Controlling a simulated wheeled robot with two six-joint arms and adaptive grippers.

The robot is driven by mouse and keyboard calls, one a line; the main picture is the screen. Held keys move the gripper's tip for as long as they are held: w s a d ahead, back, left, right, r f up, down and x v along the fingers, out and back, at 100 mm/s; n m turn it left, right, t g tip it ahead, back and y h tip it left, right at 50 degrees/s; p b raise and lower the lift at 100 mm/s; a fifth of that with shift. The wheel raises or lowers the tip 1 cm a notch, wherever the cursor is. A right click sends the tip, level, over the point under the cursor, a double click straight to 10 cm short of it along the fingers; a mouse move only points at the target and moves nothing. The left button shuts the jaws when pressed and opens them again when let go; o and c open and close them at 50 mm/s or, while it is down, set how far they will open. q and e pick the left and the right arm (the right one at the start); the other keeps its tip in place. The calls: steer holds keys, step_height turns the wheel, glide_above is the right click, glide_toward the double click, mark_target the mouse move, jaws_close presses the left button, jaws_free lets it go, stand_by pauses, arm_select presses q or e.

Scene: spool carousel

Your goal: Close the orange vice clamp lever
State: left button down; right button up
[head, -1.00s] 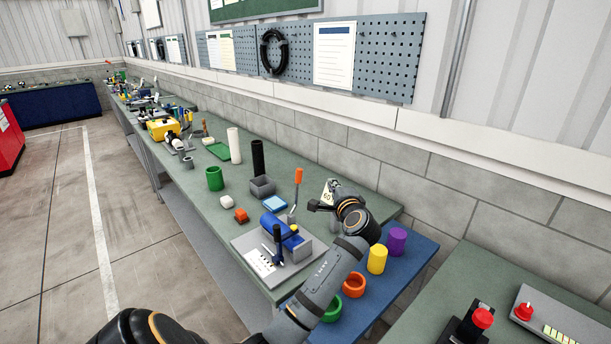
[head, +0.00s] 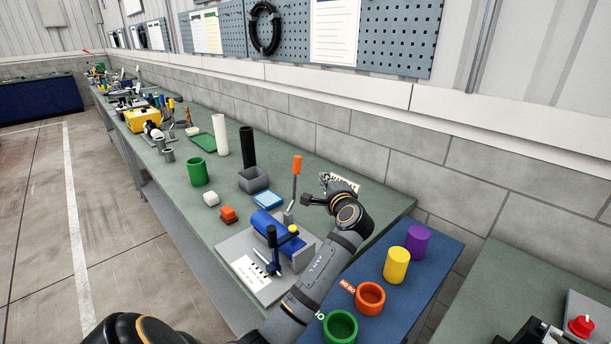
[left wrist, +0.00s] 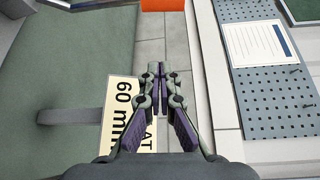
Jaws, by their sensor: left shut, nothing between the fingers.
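The orange lever handle (head: 297,165) stands upright on a metal rod beside the blue vice clamp (head: 270,226) on the green bench. In the left wrist view, the handle (left wrist: 162,5) shows at the top edge, beyond the fingertips. My left gripper (head: 325,180) is just right of the lever, apart from it, close to the wall-side sign. In the left wrist view its fingers (left wrist: 160,76) are together and hold nothing. Part of the wrist hides the sign. My right gripper is not in view.
A sign (left wrist: 122,100) is close behind the fingers. A blue mat (head: 425,280) with several coloured cylinders and rings lies to the right.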

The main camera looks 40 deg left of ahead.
arm_select(q)
steer(key=w+a+p, duration=0.1)
steer(key=a+p, duration=0.4)
steer(key=a, duration=0.4)
steer(key=shift+w, duration=0.35)
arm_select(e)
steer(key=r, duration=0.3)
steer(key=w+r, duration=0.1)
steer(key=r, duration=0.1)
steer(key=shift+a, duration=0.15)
